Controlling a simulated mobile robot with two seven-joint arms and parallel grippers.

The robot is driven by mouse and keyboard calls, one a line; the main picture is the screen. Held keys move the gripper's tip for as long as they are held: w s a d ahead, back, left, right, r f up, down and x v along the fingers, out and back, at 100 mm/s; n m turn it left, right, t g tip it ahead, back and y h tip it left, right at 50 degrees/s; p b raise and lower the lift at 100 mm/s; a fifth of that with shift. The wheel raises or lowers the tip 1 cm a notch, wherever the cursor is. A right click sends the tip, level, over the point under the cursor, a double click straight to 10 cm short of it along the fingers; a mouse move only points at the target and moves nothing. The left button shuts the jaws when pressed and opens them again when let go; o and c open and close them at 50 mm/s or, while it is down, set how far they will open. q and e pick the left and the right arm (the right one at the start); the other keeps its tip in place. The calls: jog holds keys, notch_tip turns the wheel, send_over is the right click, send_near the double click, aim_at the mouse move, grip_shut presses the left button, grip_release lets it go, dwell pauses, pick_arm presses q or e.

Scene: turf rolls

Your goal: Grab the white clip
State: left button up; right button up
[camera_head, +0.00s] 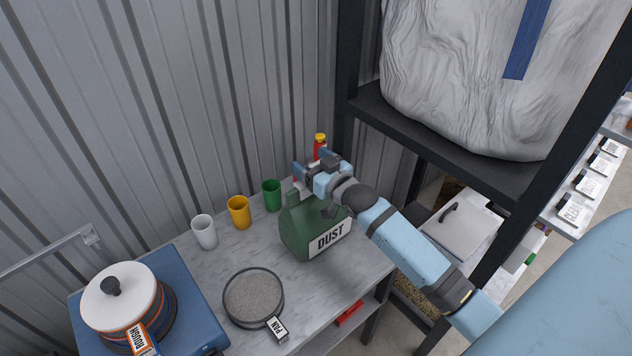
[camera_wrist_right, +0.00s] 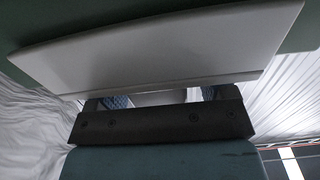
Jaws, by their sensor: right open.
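I cannot make out the white clip for certain. A small white patch (camera_head: 298,184) shows just below my right gripper (camera_head: 313,167), behind the green DUST jug, and I cannot tell what it belongs to. My right gripper is open above the back of the jug (camera_head: 297,232), in front of a red bottle with a yellow cap (camera_head: 320,138). In the right wrist view, the gripper's fingers (camera_wrist_right: 160,98) stand apart, with a pale patch between them. A pale plate (camera_wrist_right: 160,52) on a dark green surface fills the top of that view. My left gripper is out of view.
White (camera_head: 204,233), yellow (camera_head: 239,212) and green (camera_head: 271,195) cups line the back of the marble counter (camera_head: 205,275). A pan of grey grains (camera_head: 253,297) is in front. A white-lidded pot (camera_head: 118,295) stands at left. A black shelf frame (camera_head: 450,140) rises at right.

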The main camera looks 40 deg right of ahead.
jog(key=shift+w, duration=0.15)
jog(key=shift+r, duration=0.1)
jog(key=shift+c, duration=0.2)
jog(key=c, duration=1)
jog(key=shift+o, duration=0.2)
